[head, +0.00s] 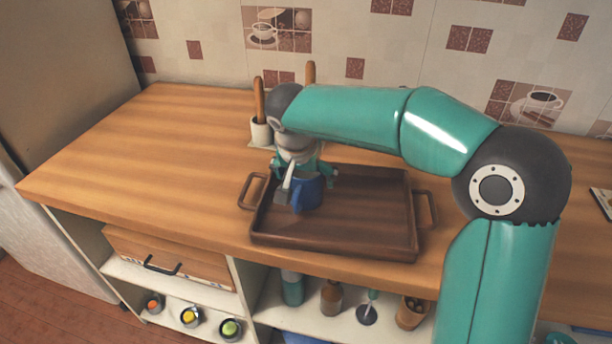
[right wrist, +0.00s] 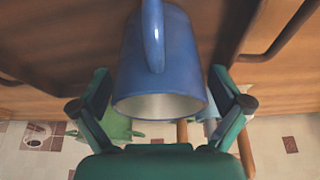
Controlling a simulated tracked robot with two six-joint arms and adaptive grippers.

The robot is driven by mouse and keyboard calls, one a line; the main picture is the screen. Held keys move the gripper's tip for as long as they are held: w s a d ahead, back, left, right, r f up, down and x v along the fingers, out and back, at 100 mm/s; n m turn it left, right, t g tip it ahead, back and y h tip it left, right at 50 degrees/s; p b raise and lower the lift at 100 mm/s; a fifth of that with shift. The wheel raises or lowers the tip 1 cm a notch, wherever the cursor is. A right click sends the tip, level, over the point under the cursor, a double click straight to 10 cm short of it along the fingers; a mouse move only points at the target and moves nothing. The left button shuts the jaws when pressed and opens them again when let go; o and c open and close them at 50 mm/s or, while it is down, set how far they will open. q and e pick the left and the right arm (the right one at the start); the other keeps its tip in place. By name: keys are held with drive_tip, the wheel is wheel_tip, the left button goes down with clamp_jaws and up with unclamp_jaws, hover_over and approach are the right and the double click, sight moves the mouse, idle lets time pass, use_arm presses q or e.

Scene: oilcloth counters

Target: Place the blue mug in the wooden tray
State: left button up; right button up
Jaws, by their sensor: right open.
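The blue mug (head: 309,193) stands upright in the left part of the dark wooden tray (head: 335,249), partly hidden by my right gripper (head: 294,186). In the right wrist view the mug (right wrist: 160,70) is between the two open fingers (right wrist: 160,90), with a visible gap on each side. Its rim faces the camera and its handle is at the top of the picture. The right gripper is open and holds nothing. My left gripper is not in view.
A pale crock (head: 261,132) with wooden-handled utensils stands behind the tray by the tiled wall. The counter left of the tray is clear (head: 150,150). Shelves below hold bottles and small items (head: 292,288). A green thing (right wrist: 112,124) shows partly in the right wrist view.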

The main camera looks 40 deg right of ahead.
drive_tip(key=shift+r, duration=0.1)
drive_tip(key=p+v, duration=0.1)
drive_tip(key=v, duration=1.1)
